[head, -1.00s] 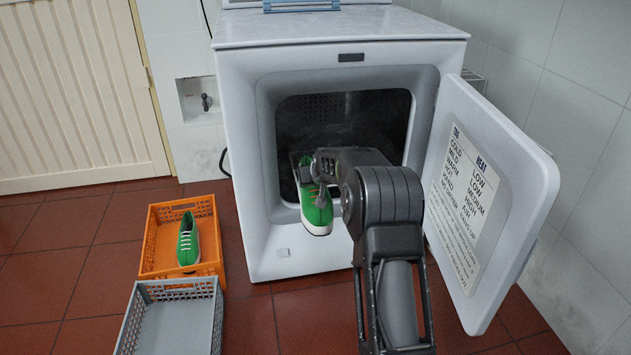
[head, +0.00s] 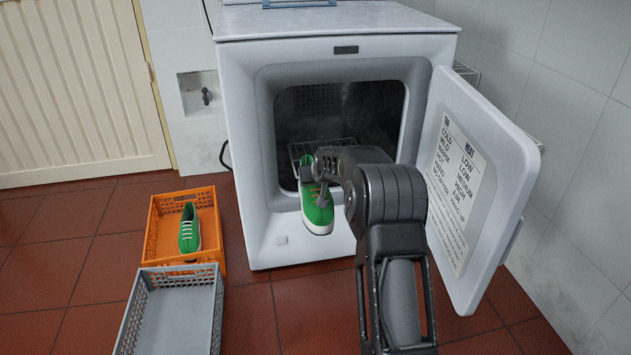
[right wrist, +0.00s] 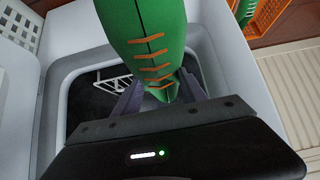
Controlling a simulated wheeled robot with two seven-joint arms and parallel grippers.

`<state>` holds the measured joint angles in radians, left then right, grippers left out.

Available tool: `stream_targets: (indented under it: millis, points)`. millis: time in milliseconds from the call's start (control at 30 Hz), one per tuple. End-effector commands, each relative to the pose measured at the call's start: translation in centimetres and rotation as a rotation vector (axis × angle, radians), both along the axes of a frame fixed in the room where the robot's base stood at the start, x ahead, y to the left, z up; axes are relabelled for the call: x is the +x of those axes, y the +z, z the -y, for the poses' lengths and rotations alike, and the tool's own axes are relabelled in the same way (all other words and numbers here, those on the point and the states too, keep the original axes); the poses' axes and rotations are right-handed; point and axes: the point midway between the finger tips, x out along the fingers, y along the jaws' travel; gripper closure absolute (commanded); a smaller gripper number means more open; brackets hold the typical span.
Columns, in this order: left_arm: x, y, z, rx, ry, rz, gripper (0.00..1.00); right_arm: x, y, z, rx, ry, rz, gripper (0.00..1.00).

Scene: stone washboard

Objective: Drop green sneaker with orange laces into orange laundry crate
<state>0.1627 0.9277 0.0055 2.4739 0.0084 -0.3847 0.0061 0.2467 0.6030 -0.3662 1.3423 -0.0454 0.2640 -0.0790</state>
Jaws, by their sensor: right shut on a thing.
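My right gripper (head: 322,178) is shut on a green sneaker (head: 317,212) with a white sole and holds it in front of the dryer opening. In the right wrist view the held green sneaker (right wrist: 150,35) shows orange laces between the fingers of my right gripper (right wrist: 158,95). The orange laundry crate (head: 155,235) stands on the floor left of the dryer. Another green sneaker (head: 188,232), with pale laces, is in that crate. The orange crate also shows at the upper right of the right wrist view (right wrist: 270,15). My left gripper is not in view.
The white dryer (head: 262,235) has its door (head: 490,200) swung open to the right. A wire rack (head: 300,152) shows inside its drum. A grey crate (head: 170,315) stands in front of the orange one. Floor is free left of the crates.

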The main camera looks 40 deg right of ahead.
Motion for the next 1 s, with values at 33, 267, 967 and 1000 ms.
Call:
stream_targets:
  millis: [33,267,967,1000]
  points:
    - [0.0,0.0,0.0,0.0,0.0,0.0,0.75,0.1,0.1,0.0,-0.001,0.0,0.003,1.0]
    - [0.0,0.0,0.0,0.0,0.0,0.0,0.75,-0.1,0.1,-1.0,0.004,0.025,0.003,1.0]
    - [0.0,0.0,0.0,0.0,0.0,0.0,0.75,-5.8,10.5,-31.2,0.022,0.634,0.006,1.0]
    - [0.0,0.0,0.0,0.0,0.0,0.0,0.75,-6.5,10.8,-32.5,0.017,0.667,0.005,1.0]
